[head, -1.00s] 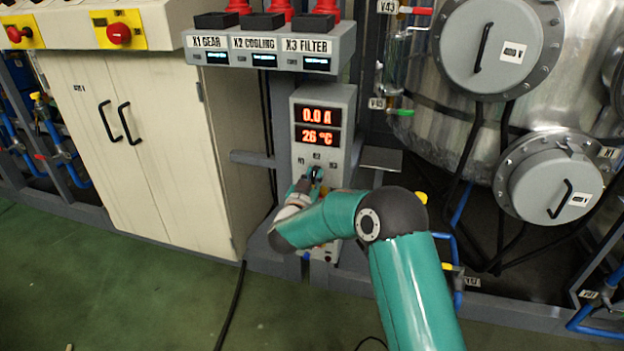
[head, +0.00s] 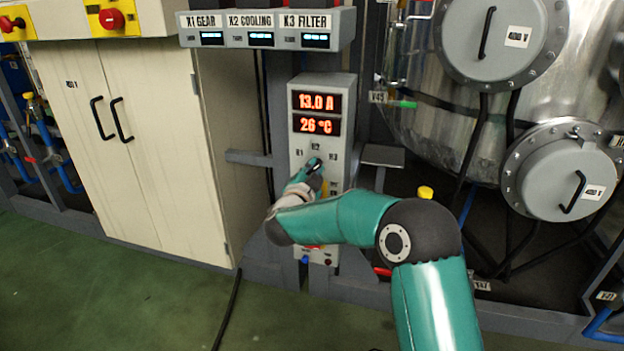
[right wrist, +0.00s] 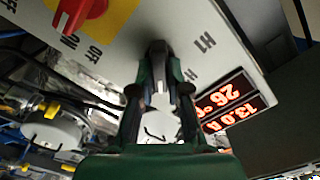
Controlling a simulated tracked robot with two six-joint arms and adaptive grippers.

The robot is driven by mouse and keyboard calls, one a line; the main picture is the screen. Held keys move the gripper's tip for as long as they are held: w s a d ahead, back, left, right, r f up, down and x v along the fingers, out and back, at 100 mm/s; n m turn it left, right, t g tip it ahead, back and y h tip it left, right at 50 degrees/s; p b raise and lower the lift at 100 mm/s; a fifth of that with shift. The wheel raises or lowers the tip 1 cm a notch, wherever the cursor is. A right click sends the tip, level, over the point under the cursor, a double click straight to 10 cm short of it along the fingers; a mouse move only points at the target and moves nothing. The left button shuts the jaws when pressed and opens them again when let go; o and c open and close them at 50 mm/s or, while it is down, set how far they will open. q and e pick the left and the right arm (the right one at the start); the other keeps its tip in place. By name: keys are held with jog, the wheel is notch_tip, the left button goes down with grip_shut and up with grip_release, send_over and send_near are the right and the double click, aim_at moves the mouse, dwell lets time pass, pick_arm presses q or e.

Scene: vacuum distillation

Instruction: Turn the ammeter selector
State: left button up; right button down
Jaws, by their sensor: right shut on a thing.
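The grey ammeter panel (head: 322,100) stands upright in the middle of the head view, with red readouts of 13.0 A and 26 °C. Below the readouts are small position labels and the dark selector (right wrist: 157,50), which the right wrist view shows between my fingertips. My right gripper (head: 314,167) is at the panel face, shut on the selector; it also shows in the right wrist view (right wrist: 159,80). In the head view my gripper and arm hide most of the selector and the lower panel. My left gripper is not in view.
A red and yellow on/off switch (right wrist: 88,12) is close to my gripper in the right wrist view. A cream cabinet (head: 150,150) stands left of the panel. A steel tank (head: 440,130) with round hatches is at right. A labelled box (head: 265,28) overhangs above.

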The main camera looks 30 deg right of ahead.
jog(key=shift+d+r+m+b, duration=0.1)
jog(key=shift+d+m+b, duration=0.1)
jog(key=shift+m+b, duration=0.3)
jog(key=c, duration=1.1)
grip_release()
jog(key=shift+c, duration=0.2)
jog(key=shift+s+a, duration=0.25)
jog(key=shift+a, duration=0.2)
jog(key=v, duration=1.1)
